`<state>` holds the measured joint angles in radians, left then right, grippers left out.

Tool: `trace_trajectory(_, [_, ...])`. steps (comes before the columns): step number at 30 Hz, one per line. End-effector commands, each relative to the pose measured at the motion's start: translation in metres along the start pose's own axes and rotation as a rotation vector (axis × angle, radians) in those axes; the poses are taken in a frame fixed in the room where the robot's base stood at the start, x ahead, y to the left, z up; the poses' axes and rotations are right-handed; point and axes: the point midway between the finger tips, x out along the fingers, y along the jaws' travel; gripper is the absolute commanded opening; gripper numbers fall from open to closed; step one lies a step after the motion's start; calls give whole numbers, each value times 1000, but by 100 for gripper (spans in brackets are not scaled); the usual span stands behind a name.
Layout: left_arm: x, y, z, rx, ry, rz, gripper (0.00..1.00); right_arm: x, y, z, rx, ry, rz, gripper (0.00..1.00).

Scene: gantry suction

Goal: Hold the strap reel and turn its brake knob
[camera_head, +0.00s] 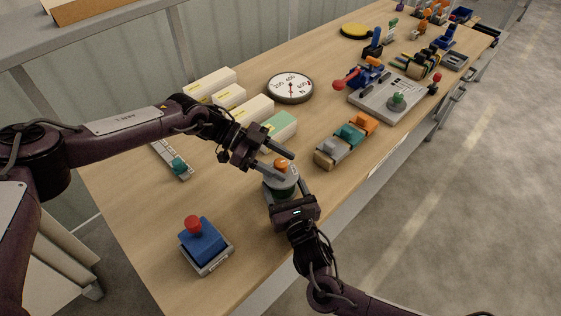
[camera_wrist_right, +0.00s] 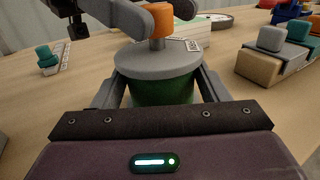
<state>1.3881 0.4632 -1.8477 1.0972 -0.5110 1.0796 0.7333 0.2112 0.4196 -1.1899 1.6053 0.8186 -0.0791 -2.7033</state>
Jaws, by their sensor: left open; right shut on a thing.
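The strap reel (camera_head: 282,187) stands on the bench, a round drum with a grey top and dark green side. It also shows in the right wrist view (camera_wrist_right: 160,92). Its orange brake knob (camera_head: 281,163) sticks up from the top, and shows in the wrist view (camera_wrist_right: 162,20). My right gripper (camera_head: 286,190) is shut on the reel's drum, a finger on each side. My left gripper (camera_head: 282,161) is open, its fingers at the knob's height with the knob between or close to them. Whether they touch it I cannot tell.
A blue block with a red knob (camera_head: 203,241) stands at the near left. Grey, teal and orange pieces on a wooden block (camera_head: 343,142) lie to the right. A round dial (camera_head: 290,88) and several pale boxes (camera_head: 211,82) are behind. The bench's front edge is close to my right arm.

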Motion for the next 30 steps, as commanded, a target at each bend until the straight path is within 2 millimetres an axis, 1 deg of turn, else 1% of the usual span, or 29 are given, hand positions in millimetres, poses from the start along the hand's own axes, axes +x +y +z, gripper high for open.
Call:
trace_trajectory(3, [4,0,0,-1,0,0,52,0,1,-1,0,3,1,18])
trace_trajectory(10, [4,0,0,0,0,0,52,-1,1,-1,0,3,2,18])
trace_trajectory(20, [4,0,0,-1,0,0,9,-1,1,-2,0,4,2,18])
trace_trajectory(21, [4,0,0,-1,0,0,7,-1,1,-2,0,4,2,18])
trace_trajectory(25, [4,-1,0,10,-2,22,7,-1,1,-2,0,4,2,18])
trace_trajectory(30, [6,-1,1,45,-3,113,7,-1,0,-2,1,4,1,18])
